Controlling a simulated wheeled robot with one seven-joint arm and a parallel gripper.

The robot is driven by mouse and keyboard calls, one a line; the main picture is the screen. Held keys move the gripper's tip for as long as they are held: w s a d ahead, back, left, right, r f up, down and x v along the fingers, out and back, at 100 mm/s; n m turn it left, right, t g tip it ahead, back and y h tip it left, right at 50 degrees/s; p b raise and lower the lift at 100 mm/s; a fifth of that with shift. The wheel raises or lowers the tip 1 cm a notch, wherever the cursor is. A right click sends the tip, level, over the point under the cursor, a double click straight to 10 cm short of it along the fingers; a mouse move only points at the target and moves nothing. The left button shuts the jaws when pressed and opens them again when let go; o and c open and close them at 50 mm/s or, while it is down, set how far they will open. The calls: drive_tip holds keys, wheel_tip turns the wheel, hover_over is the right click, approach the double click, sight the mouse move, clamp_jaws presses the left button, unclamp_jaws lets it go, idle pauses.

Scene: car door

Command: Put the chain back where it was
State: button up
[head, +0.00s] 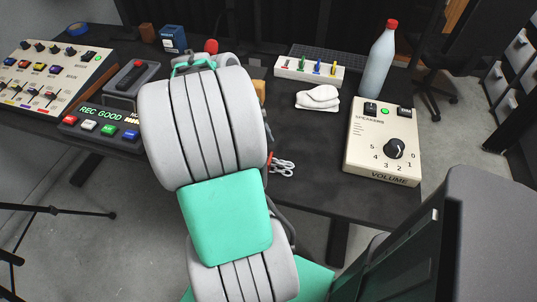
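A silver chain (284,168) shows just right of my arm, over the front part of the dark table. Its links are bunched together, and its left end is hidden behind my arm. A small red piece shows at its upper left; I cannot tell what it belongs to. I cannot tell whether the chain lies on the table or is held. My arm's thick grey and green links cover the middle of the view. My gripper's fingers are hidden behind them, so its hold is not visible.
The dark table (320,180) holds a volume box (372,125) at right, a bottle (381,62), a white folded cloth (318,98), a switch box (309,70), a mixing console (50,75) and a button panel (100,122) at left. Bare tabletop lies between chain and volume box.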

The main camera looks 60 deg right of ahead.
drive_tip(key=p+v, duration=0.2)
drive_tip(key=v, duration=0.5)
drive_tip(key=w+a+n+t+h, duration=0.2)
drive_tip(key=w+a+n, duration=0.6)
drive_tip(key=n, duration=0.4)
drive_tip(key=w+a+f+n+t+y, duration=0.1)
drive_tip(key=a+n+t, duration=0.1)
drive_tip(key=a+n, duration=0.9)
drive_tip(key=w+a+f+n+t+y, duration=0.1)
drive_tip(key=w+a+f+n+t, duration=0.1)
drive_tip(key=a+n, duration=0.9)
drive_tip(key=shift+w+a+f+n+y, duration=0.3)
drive_tip(key=shift+w+a+y, duration=0.1)
drive_tip(key=shift+a, duration=0.4)
